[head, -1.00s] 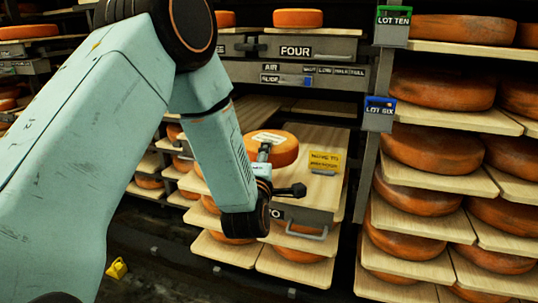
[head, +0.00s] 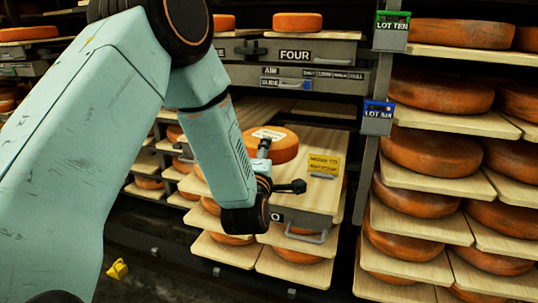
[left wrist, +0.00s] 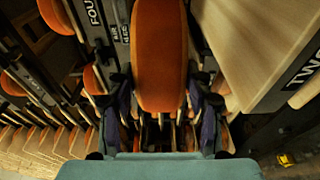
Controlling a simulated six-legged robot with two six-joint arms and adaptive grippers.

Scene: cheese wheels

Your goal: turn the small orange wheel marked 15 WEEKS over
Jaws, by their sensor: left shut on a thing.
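The small orange wheel (head: 284,151) has a pale label on its upper face, too small to read. It is above the pulled-out wooden board (head: 325,140) of the shelf marked TWO and looks level. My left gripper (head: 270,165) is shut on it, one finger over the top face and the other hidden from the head. In the left wrist view the wheel (left wrist: 160,55) shows its rim, between the two fingers of the gripper (left wrist: 162,98). The board (left wrist: 240,50) is to its right there, with a narrow gap. My right gripper is not in view.
A yellow sign (head: 323,165) stands on the board, right of the wheel. The drawer front marked FOUR (head: 295,54) is above and behind. A rack of large wheels (head: 432,150) stands close on the right. A small yellow object (head: 117,269) lies on the floor.

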